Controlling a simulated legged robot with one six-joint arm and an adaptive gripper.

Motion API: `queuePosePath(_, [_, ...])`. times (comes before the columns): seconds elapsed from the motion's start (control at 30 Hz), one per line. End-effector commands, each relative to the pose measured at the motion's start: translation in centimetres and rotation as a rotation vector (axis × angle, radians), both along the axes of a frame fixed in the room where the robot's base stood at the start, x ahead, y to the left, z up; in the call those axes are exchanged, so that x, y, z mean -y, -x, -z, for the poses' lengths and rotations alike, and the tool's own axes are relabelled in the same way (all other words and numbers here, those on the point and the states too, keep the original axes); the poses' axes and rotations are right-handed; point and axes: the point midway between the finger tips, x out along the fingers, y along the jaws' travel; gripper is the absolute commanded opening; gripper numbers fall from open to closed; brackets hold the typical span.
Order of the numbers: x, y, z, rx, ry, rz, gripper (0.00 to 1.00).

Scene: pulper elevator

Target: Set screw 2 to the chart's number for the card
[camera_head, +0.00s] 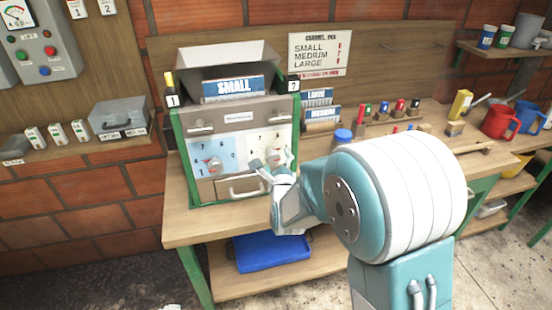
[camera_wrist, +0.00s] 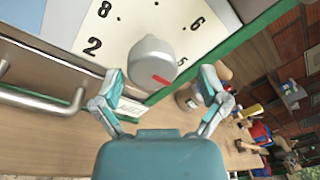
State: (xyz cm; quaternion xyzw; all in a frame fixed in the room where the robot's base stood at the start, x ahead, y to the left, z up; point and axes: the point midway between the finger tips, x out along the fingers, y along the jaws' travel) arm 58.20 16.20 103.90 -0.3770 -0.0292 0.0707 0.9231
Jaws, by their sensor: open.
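The machine (camera_head: 178,150) stands on the bench with a blue SMALL card (camera_head: 233,87) on top. Its right dial, on a white plate (camera_head: 256,139), has a grey knob (camera_head: 276,156), partly hidden by my gripper. In the wrist view the knob (camera_wrist: 150,58) shows a red mark pointing to the lower right, away from the visible 8, 2 and 6. My gripper (camera_wrist: 162,76) is open, with one finger on each side of the knob; contact cannot be told. The chart (camera_head: 320,54) on the back board lists SMALL, MEDIUM and LARGE with red figures too small to read surely.
A left knob (camera_head: 213,166) sits on a pale blue dial plate. LARGE (camera_head: 316,97) and MEDIUM (camera_head: 322,114) cards stand right of the machine. A blue-capped jar (camera_head: 342,137) and red mug (camera_head: 499,122) are farther right.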

Motion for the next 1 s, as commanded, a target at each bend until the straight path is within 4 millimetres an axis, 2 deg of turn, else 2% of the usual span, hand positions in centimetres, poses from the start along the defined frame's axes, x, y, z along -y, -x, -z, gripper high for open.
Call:
queuePosePath(0.1, [-0.34,-0.72,0.04,-0.001,0.001,-0.002,0.93])
queuePosePath(0.37, [-0.25,-0.84,0.02,-0.001,0.001,-0.002,0.93])
queuePosePath(0.47, [-0.04,-0.84,-0.03,-0.001,0.000,-0.002,0.53])
queuePosePath(0.5, [0.01,-0.84,-0.03,-0.001,-0.001,-0.002,0.35])
queuePosePath(0.57, [0.00,-0.85,-0.01,-0.001,-0.001,-0.002,0.11])
queuePosePath(1.0, [-0.19,-0.84,0.21,0.006,0.042,-0.001,0.11])
